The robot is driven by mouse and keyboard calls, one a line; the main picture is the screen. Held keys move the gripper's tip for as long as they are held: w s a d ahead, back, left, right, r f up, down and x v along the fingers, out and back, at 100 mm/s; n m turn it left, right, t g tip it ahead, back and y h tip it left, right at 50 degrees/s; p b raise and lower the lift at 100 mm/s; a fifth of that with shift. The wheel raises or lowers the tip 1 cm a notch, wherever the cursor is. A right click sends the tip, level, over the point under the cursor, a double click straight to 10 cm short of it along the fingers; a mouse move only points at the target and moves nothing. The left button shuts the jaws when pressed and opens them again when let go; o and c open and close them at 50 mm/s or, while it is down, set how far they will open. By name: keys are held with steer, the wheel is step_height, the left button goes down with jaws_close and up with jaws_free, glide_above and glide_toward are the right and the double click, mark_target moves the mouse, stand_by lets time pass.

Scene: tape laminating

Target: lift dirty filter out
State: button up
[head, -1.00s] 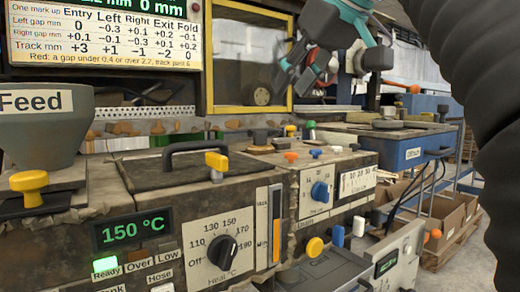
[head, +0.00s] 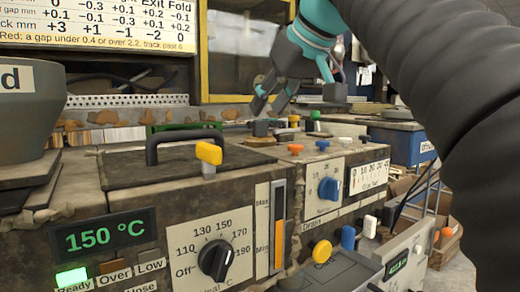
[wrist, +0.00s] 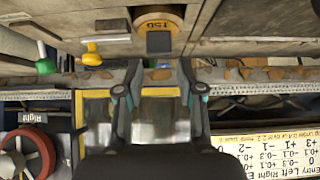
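A round tan piece marked 150 (wrist: 172,12) with a dark block (wrist: 159,42) on it shows in the wrist view; it may be the filter, though no label says so. In the head view a dark block (head: 261,128) stands on the machine top behind the lidded tank. My gripper (head: 271,104) hangs just above this block in the head view. In the wrist view my gripper (wrist: 158,72) has its two fingers wide apart with nothing between them. The dark block lies beyond the fingertips, roughly centred between them. No filter is visibly held.
A black-handled lid (head: 180,165) with a yellow knob (head: 209,152) lies in front. A green knob (head: 315,116) and an orange knob (head: 295,149) stand to the right. A yellow-framed window (head: 226,85) is behind. A thick black ribbed hose (head: 440,110) fills the right side.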

mark_target(260, 122)
steer(key=b+x, duration=0.1)
steer(key=x, duration=0.4)
steer(key=shift+d+f, duration=0.1)
steer(key=shift+f, duration=0.05)
jaws_close()
step_height(260, 122, up, 5)
steer(key=shift+f+p, duration=0.2)
steer(key=shift+p, duration=0.95)
steer(key=shift+r, duration=1.3)
steer(key=s+d+b, duration=0.2)
steer(key=s+d, duration=0.8)
steer(key=s, duration=0.5)
